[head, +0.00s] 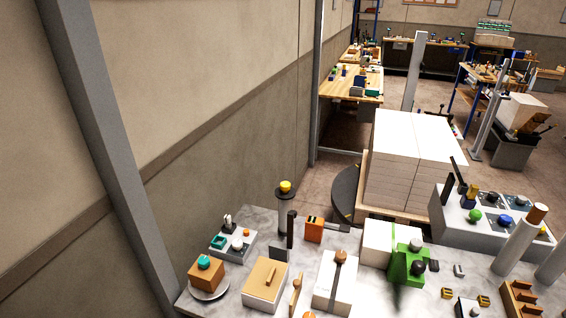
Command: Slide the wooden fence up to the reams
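The reams (400,178) form a tall white stack in two columns, standing right of the middle beyond the near table. A pale wooden piece (361,187) stands upright along the stack's left side, and pale wood also shows low along its front. I cannot tell for sure whether this upright piece is the fence, or whether it touches the reams. The far sides of the stack are hidden. Neither of my grippers shows in the head view.
A cluttered grey table (232,291) fills the front, with a green device (405,265), a tan-topped box (265,283) and a black post (291,230). A dark round disc (345,192) lies left of the stack. A wall bounds the left; workbenches stand behind.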

